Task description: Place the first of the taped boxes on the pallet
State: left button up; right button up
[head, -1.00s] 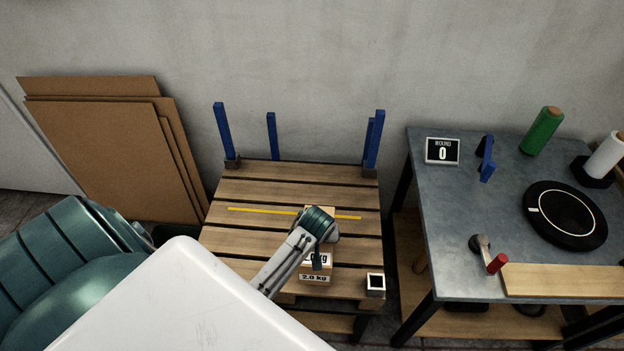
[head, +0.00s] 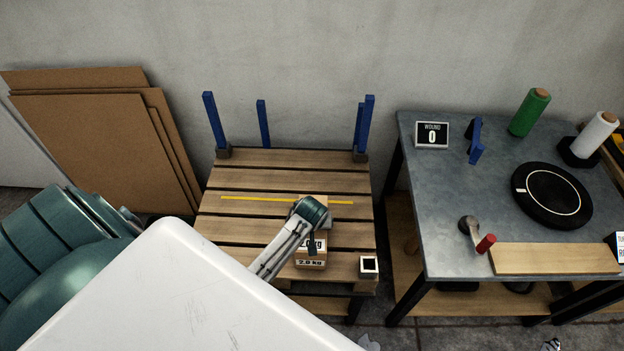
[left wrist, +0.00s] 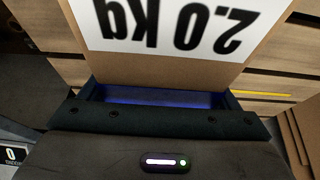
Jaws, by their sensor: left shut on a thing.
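A cardboard box (head: 311,260) marked 2.0 kg is over the front part of the slatted wooden pallet (head: 225,222), right of its middle. My left gripper (head: 313,242) is shut on this box. In the left wrist view the box (left wrist: 250,55) fills the top, its 2.0 kg print upside down, with the gripper (left wrist: 160,98) and its blue-lit inside edge just below. My wrist hides part of the box, and I cannot tell whether its base touches the slats. A yellow line (head: 245,199) crosses the pallet behind the box. My right gripper is not in view.
Blue posts (head: 209,120) stand at the pallet's back corners. A small dark-centred socket (head: 369,265) sits at its front right corner. A grey-topped bench (head: 440,190) on the right carries a round black turntable (head: 551,195) and rolls. Cardboard sheets (head: 85,140) lean at the left.

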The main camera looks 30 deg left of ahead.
pick_arm(q)
jog(key=o, duration=1.9)
jog(key=shift+s+r, duration=0.1)
jog(key=b+v, duration=0.1)
jog(key=v, duration=1.1)
jog(key=shift+d, duration=0.1)
